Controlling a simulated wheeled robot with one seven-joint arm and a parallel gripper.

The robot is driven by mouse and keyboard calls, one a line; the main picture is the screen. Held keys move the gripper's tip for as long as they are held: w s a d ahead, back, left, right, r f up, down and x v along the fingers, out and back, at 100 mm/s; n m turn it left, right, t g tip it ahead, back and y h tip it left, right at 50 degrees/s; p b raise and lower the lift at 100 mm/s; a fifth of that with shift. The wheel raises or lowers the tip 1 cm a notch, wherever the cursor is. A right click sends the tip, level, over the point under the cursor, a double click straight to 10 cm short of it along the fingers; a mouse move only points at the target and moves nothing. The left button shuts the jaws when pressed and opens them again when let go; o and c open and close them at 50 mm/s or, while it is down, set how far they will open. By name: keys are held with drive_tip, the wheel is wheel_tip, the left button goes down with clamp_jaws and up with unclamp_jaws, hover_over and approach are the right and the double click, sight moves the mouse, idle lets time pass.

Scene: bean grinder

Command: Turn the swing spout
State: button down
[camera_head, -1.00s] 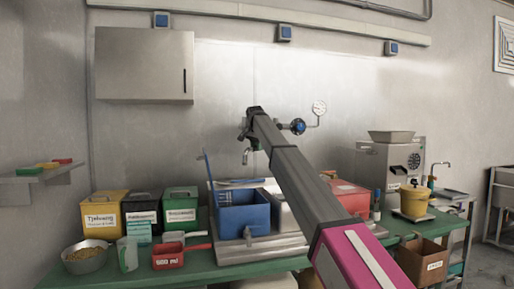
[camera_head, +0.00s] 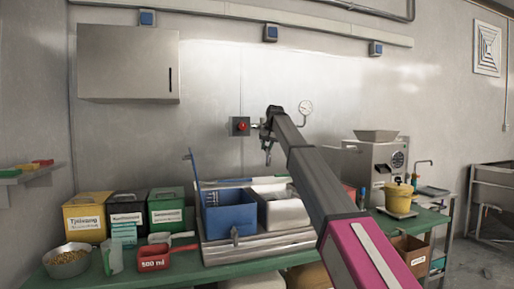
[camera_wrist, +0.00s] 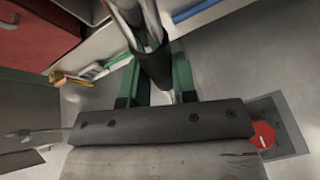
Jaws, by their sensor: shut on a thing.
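The swing spout (camera_head: 268,154) shows in the head view as a short metal pipe bending down below my gripper (camera_head: 266,130), in front of the back wall. Its outlet hangs above the area where the blue bin and the white bin meet. In the wrist view, the spout's pipe with a dark sleeve (camera_wrist: 151,62) runs between the green fingers of my gripper (camera_wrist: 154,86). The gripper is shut on it. My arm and gripper hide the spout's mount and much of its pipe in the head view.
Below stand a blue bin (camera_head: 228,221) and a white bin (camera_head: 287,214) in the sink area. A grinder (camera_head: 377,160) stands at right.

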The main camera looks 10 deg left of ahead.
drive_tip(key=shift+w+d+n+g+y, duration=0.15)
drive_tip(key=shift+w+d+n, duration=0.25)
drive_tip(key=shift+d, duration=0.35)
drive_tip(key=shift+w+d+n+g+y, duration=0.1)
drive_tip(key=shift+w+d+n, duration=0.25)
drive_tip(key=shift+d+n, duration=0.3)
drive_tip(key=shift+w+d+n+g+y, duration=0.15)
drive_tip(key=shift+w+d+n, duration=0.2)
drive_tip(key=shift+d, duration=0.45)
drive_tip(key=c, duration=0.9)
unclamp_jaws()
drive_tip(key=v, duration=1)
drive_tip(key=shift+r, duration=0.4)
drive_tip(key=shift+s+d, duration=0.1)
drive_tip(key=shift+d, duration=0.15)
